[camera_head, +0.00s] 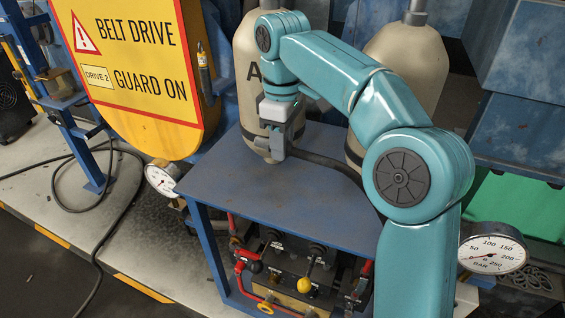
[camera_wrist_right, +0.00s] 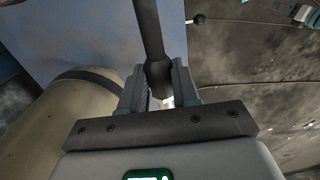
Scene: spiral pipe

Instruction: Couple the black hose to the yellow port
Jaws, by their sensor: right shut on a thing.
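My right gripper (camera_head: 271,152) is above the back edge of the blue table, in front of a beige cylinder. It is shut on the black hose (camera_head: 325,160), which runs from the gripper to the right and passes behind my arm. In the right wrist view the hose (camera_wrist_right: 149,35) runs down between the two fingers (camera_wrist_right: 158,92), its wider end between them. A yellow round piece (camera_head: 304,285), perhaps the yellow port, sits on the dark panel below the tabletop, apart from the hose. My left gripper is not in view.
The blue tabletop (camera_head: 270,195) is mostly clear. Beige cylinders (camera_head: 253,45) stand behind it. Gauges stand at left (camera_head: 162,180) and right (camera_head: 492,250). Red pipes (camera_head: 240,262) and black-handled valves crowd the panel. A loose black cable (camera_head: 125,205) lies on the floor at left.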

